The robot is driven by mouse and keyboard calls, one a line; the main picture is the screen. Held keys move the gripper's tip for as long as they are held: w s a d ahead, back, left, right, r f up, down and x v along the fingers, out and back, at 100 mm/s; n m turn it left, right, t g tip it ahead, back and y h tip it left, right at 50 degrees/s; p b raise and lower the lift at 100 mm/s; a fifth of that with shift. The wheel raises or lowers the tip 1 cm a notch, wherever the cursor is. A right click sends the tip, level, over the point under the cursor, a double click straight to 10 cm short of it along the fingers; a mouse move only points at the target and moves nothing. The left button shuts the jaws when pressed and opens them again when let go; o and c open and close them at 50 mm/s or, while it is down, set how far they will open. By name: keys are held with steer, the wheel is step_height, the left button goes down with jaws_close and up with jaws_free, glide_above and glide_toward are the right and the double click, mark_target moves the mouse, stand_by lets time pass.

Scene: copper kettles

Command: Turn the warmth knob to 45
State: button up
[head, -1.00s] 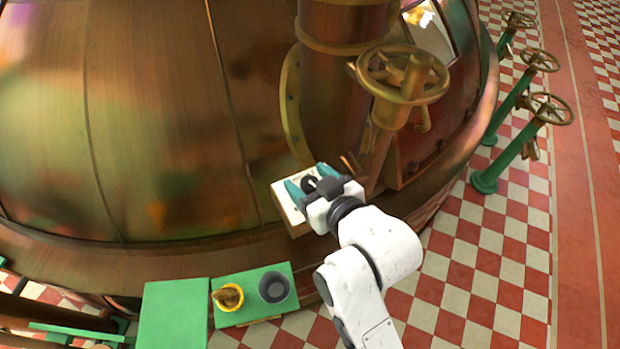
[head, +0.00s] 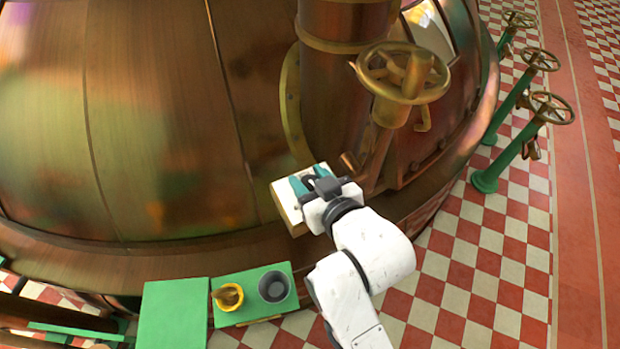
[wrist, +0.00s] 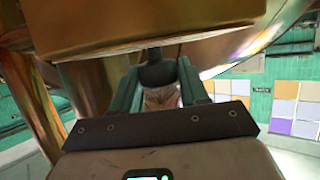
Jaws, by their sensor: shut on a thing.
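A small box with a pale face (head: 281,194) is fixed low on the copper kettle, and my gripper (head: 308,178) is at it. The two teal fingers are close together over the face. In the wrist view, the fingers stand either side of a dark knob (wrist: 156,72), and my gripper is shut on it. The brassy box (wrist: 150,27) fills the top of that view. In the head view the fingers and wrist hide the knob. No scale marks or pointer can be read in either view.
A large brass handwheel (head: 402,75) and its stem stand just right of the box. A green bench (head: 238,312) below carries a yellow pot (head: 229,296) and a grey pot (head: 273,287). Green valve posts (head: 508,130) stand on the open checkered floor at the right.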

steer(key=m+t+h+b, duration=0.1)
steer(key=m+h+b, duration=0.1)
steer(key=m+h, duration=0.1)
steer(key=shift+f+m+t+h, duration=0.2)
steer(key=shift+m+t+h, duration=0.1)
steer(key=shift+t, duration=0.1)
steer(key=m+h+b, duration=0.3)
steer(key=h+b, duration=0.1)
steer(key=shift+m+t, duration=0.3)
steer(key=m+g+h+b, duration=0.1)
steer(key=m+h+b, duration=0.2)
steer(key=m+h, duration=0.1)
steer(key=shift+r+h, duration=0.1)
steer(key=shift+h, duration=0.6)
steer(key=shift+m+g+h+b, duration=1.25)
steer(key=shift+m+h, duration=0.35)
steer(key=shift+m, duration=0.3)
steer(key=shift+r, duration=0.1)
steer(key=o, duration=1)
steer(key=v, duration=1)
steer(key=shift+s+a+r, duration=0.1)
steer(key=shift+s+a, duration=0.1)
steer(key=shift+a, duration=0.2)
